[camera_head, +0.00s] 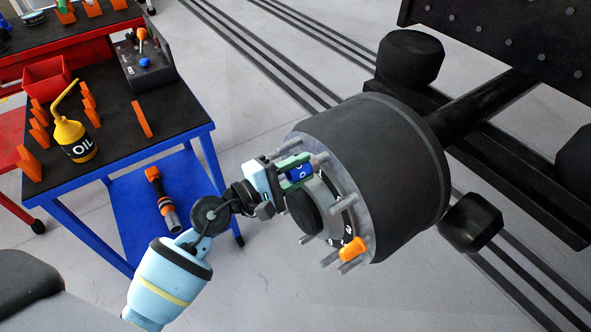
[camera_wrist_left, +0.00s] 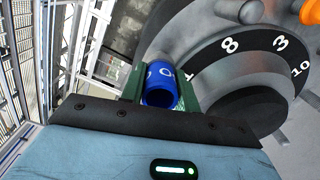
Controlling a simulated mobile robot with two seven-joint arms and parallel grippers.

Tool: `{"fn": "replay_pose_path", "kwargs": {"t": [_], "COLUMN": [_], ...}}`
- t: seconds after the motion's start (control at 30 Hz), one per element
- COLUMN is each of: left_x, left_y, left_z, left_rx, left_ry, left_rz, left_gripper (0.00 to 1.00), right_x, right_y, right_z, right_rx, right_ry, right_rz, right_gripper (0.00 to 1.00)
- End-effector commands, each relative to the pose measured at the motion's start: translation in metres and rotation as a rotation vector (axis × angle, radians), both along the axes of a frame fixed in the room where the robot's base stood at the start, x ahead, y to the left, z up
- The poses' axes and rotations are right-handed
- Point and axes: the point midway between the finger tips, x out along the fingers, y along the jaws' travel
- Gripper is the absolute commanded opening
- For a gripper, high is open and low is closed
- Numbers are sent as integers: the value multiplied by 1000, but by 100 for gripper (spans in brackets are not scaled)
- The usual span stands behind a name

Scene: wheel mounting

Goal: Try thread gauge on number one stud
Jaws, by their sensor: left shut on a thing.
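My left gripper (camera_head: 290,171) is shut on the blue thread gauge (camera_head: 300,172), close to the upper left of the hub face (camera_head: 335,172). In the left wrist view the gauge (camera_wrist_left: 160,86) is a hollow blue sleeve with white marking, between green fingers. Its near end is open and dark, and I see no stud tip inside it. Grey studs (camera_head: 319,158) ring the hub. I cannot tell whether the gauge touches one. My right gripper is out of view.
An orange piece (camera_head: 352,249) sits on a lower stud. A blue-framed cart (camera_head: 165,110) stands at left with a yellow oil can (camera_head: 74,138), orange holders and a red bin (camera_head: 47,79). A tool (camera_head: 163,200) lies on its lower shelf. Floor between cart and hub is clear.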

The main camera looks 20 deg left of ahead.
Motion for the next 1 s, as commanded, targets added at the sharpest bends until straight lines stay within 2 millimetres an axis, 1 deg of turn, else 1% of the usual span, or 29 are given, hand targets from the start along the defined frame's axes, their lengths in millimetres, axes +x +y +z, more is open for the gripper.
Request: {"fn": "replay_pose_path", "kwargs": {"t": [1.0], "left_x": [21], "left_y": [-16], "left_z": [0], "left_rx": [-1], "left_ry": [-1], "left_rz": [0], "left_gripper": [4], "right_x": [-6], "right_y": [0], "right_z": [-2], "right_rx": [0], "right_ry": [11], "right_rz": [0], "right_gripper": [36]}}
